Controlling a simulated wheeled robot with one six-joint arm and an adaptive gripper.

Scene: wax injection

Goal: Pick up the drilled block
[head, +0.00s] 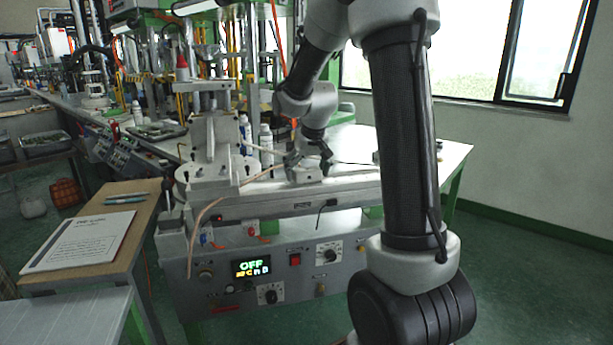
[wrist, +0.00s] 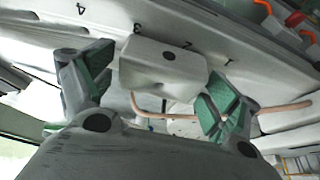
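The drilled block is a pale grey block with rounded edges and a dark round hole in one face. In the wrist view the drilled block (wrist: 150,65) lies between my two fingers, a little beyond their tips. My gripper (wrist: 155,82) is open, with green-lined fingers spread wide on either side, and a gap shows between each finger and the block. In the head view my gripper (head: 308,158) is over the machine's bench top, close above the small block (head: 309,176). My fingers partly hide the block there.
The pale bench top (wrist: 115,30) carries the printed numbers 1 to 4. A thin pinkish hose (head: 212,205) runs near the block. White bottles (head: 266,142) and a metal clamp fixture (head: 210,150) stand to the left. Bench space to the right is mostly clear.

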